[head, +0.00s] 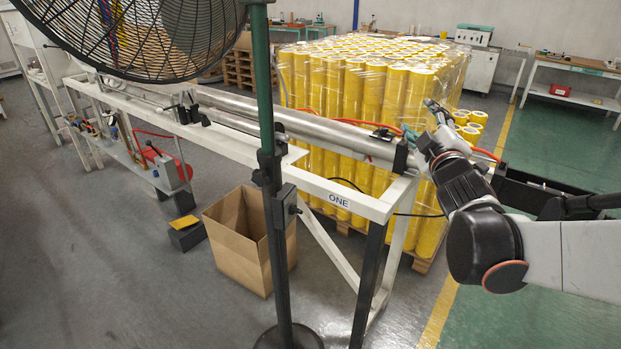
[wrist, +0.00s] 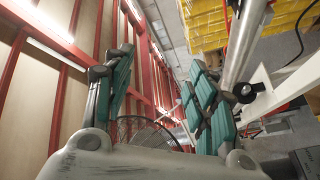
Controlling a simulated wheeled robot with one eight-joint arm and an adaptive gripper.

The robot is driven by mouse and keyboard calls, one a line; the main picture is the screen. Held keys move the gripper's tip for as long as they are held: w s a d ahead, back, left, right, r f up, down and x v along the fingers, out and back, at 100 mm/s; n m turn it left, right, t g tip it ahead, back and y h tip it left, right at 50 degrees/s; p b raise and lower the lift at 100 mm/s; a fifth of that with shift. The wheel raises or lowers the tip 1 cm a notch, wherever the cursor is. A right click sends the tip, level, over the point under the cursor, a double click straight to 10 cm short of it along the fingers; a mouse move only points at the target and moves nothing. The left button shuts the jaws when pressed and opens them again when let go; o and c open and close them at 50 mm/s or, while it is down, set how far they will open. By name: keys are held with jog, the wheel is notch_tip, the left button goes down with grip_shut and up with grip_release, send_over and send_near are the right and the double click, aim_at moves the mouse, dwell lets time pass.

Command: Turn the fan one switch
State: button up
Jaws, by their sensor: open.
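A black caged fan (head: 140,30) fills the upper left of the head view. It stands on a dark green pole (head: 264,90) with a round black base. A small black box (head: 286,206) is fixed to the pole at mid height; I cannot tell if it is the switch. A label reading ONE (head: 338,201) is on the white bench frame behind the pole. My gripper (head: 422,118) is right of the pole, over the bench's right end, well apart from the fan. In the wrist view my gripper (wrist: 160,60) has its teal fingers apart and empty. The fan (wrist: 145,131) shows small between them.
The white bench (head: 350,192) carries a long metal tube (head: 310,128). An open cardboard box (head: 222,232) sits on the floor beside the pole. Stacked yellow rolls (head: 345,90) stand behind the bench. Grey floor at the lower left is clear.

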jog(key=w+a+n+t+y, duration=0.2)
jog(key=w+a+n+y, duration=0.2)
jog(key=n+y, duration=0.3)
jog(key=n+g+y+p, duration=0.1)
jog(key=n+g+y, duration=1.1)
jog(key=n, duration=0.9)
send_near(301, 211)
jog(key=shift+g+h, duration=0.6)
jog(key=shift+h, duration=0.1)
jog(key=x, duration=0.2)
jog(key=r+p+x, duration=0.1)
jog(key=x, duration=0.5)
jog(key=shift+w+a+r, duration=0.15)
jog(key=shift+w+r, duration=0.05)
jog(key=shift+c, duration=0.3)
jog(key=c, duration=1)
